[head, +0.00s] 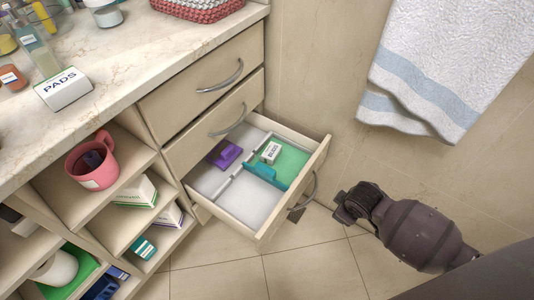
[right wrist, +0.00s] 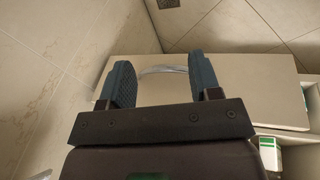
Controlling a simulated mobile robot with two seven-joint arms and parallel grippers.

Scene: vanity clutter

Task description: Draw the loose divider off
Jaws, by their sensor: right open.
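The bottom drawer (head: 262,238) of the vanity stands open. A thin pale divider (head: 230,180) runs across its inside, and a teal upright piece (head: 266,175) stands beside it; I cannot tell which is the loose divider. A green panel (head: 292,161) lies on the drawer's right side with a small white box (head: 271,152) on it. A purple item (head: 224,153) lies at the back left. My right gripper (head: 345,206) is outside the drawer, right of its front. In the right wrist view its fingers (right wrist: 161,78) are open, with the drawer handle (right wrist: 163,69) showing between and beyond them. My left gripper is not in view.
Two closed drawers (head: 205,80) sit above the open one. Open shelves at left hold a pink mug (head: 92,160) and several boxes. The countertop (head: 140,62) is cluttered. A towel (head: 440,65) hangs at upper right. Tiled floor (head: 300,265) in front is clear.

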